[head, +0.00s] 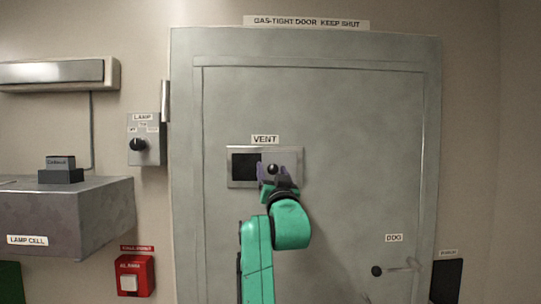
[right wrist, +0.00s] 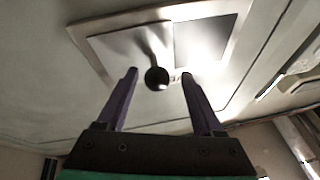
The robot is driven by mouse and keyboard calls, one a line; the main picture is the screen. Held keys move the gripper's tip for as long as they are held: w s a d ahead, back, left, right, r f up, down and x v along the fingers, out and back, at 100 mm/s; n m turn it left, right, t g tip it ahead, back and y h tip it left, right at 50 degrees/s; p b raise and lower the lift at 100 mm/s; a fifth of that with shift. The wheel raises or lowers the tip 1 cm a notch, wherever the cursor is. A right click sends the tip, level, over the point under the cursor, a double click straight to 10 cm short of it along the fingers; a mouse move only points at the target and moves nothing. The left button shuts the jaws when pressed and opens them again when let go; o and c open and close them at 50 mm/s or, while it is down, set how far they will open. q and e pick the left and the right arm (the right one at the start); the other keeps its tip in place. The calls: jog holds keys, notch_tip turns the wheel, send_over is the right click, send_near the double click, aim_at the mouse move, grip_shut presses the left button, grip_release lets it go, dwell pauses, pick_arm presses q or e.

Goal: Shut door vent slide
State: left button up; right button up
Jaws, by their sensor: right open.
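The grey gas-tight door (head: 350,130) is closed in its frame. The vent (head: 234,182), under a VENT label, is a metal frame with a dark opening (head: 246,167) at its left and a lighter slide plate at its right. A round black knob (head: 272,169) is on the slide; it also shows in the right wrist view (right wrist: 156,78). My right gripper (head: 272,172) is open at the vent, its purple fingers (right wrist: 158,76) on either side of the knob. I cannot tell how deep the knob sits between them. My left gripper is out of view.
A DOG handle (head: 377,271) is low on the door. At the left are a lamp switch box (head: 146,145), a lamp cell bench (head: 80,210) with a dark block (head: 61,170), and a red alarm box (head: 135,275). The door face around the vent is clear.

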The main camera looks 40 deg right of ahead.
jog(key=shift+w+d+r, duration=0.3)
jog(key=shift+w+r, duration=0.1)
jog(key=shift+w, duration=0.1)
jog(key=shift+d, duration=0.15)
jog(key=shift+s+d+f, duration=0.1)
jog(key=shift+d, duration=0.1)
jog(key=shift+a, duration=0.15)
grip_shut()
jog(key=shift+f, duration=0.1)
dwell(0.5)
